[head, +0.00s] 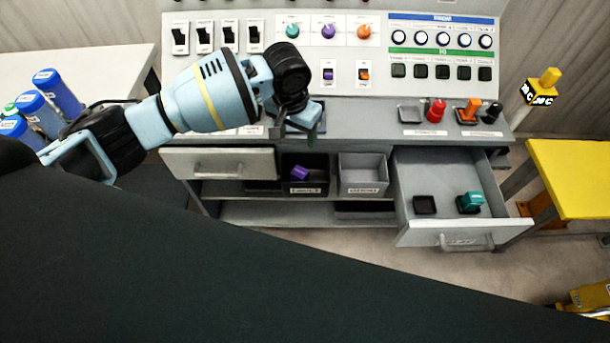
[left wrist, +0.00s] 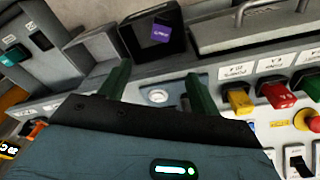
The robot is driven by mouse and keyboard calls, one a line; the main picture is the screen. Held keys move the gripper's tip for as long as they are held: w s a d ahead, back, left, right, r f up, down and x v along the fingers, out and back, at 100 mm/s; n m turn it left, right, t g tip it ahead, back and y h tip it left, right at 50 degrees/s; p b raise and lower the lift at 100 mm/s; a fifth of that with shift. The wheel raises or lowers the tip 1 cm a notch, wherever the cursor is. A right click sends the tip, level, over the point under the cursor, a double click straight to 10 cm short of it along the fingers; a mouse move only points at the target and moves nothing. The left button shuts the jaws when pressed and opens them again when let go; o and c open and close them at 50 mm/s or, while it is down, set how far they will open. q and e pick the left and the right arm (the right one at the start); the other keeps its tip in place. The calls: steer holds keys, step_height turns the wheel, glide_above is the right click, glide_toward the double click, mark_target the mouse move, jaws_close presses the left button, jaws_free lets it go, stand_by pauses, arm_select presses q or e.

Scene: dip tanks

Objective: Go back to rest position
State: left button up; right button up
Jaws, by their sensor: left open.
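My left gripper (head: 305,118) reaches in from the left in the head view, over the desk ledge in front of the control panel (head: 340,48). Its fingers point down and are mostly hidden by the wrist. In the left wrist view the two dark green fingers (left wrist: 160,90) stand apart with nothing held between them. A round white-rimmed fitting on the ledge (left wrist: 157,97) shows between them. My right gripper does not show in either view.
The right drawer (head: 440,222) is pulled out, holding a teal-topped object (head: 470,202). A purple object (head: 300,173) sits in a black bin (head: 304,189). Red (head: 437,110) and orange (head: 471,109) handles stand on the ledge. Blue cylinders (head: 58,92) stand at left; a yellow table (head: 575,175) is at right.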

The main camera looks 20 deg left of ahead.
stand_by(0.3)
arm_select(q)
steer(key=s+d+f+t+h+p, duration=0.1)
steer(key=s+d+f+t+h, duration=0.35)
steer(key=s+d+f, duration=0.75)
steer(key=s+a+f+t+y, duration=0.1)
steer(key=s+a+f, duration=0.1)
steer(key=s+a, duration=0.6)
steer(key=s+a+f+t+y+p, duration=0.1)
steer(key=s+a+f+t+y, duration=0.1)
steer(key=s+a, duration=0.6)
steer(key=s+f, duration=0.1)
steer(key=s, duration=0.6)
steer(key=shift+a+f+n, duration=0.15)
steer(key=shift+f+n, duration=0.2)
steer(key=shift+n, duration=0.05)
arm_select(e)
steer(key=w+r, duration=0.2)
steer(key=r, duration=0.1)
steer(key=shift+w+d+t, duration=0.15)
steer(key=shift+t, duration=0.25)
